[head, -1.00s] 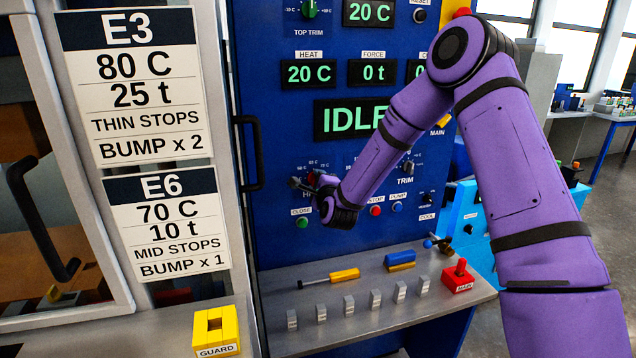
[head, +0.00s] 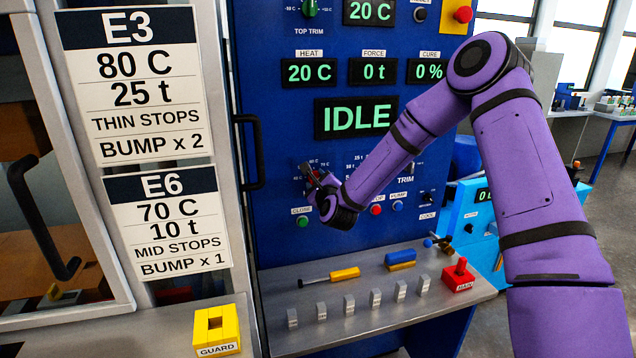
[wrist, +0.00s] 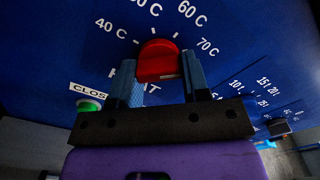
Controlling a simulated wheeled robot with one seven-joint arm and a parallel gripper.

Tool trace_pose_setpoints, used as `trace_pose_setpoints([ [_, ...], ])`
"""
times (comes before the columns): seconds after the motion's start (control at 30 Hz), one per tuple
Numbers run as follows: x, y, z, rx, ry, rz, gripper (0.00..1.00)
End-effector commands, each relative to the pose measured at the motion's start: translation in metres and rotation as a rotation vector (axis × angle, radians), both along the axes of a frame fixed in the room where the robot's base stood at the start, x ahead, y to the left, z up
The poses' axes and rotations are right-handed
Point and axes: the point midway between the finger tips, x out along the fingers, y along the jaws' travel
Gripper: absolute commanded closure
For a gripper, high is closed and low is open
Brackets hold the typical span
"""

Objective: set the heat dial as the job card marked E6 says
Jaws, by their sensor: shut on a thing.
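The job card E6 (head: 167,222) hangs below the E3 card and reads 70 C, 10 t, mid stops, bump x 1. The red heat dial (wrist: 157,62) sits on the blue panel, with a scale showing 40 C, 60 C and 70 C around it; one label is partly hidden. My gripper (wrist: 160,72) is shut on the dial, one finger on each side. In the head view my gripper (head: 310,172) covers most of the dial. I cannot tell exactly which mark the dial points to. The heat display (head: 309,73) reads 20 C.
The E3 card (head: 134,85) is above. The green close button (head: 302,222) is just below my gripper. Red stop and blue pump buttons lie to the right. A shelf (head: 400,318) below holds grey blocks, a yellow-handled tool and a red main switch. A black handle (head: 250,150) stands left.

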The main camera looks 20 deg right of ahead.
Motion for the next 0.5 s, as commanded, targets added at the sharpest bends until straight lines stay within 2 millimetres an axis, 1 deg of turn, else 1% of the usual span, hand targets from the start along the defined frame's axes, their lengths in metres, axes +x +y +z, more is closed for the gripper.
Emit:
trace_pose_setpoints([
  [0.27,-0.0008,0.0001,-0.0017,0.000,0.004,0.001,0.81],
  [0.3,-0.0008,0.0002,-0.0018,0.000,0.004,0.001,0.53],
  [0.4,-0.0007,0.0001,-0.0014,0.000,0.004,0.001,0.32],
  [0.5,-0.0005,0.0001,-0.0010,-0.001,0.002,0.001,0.32],
])
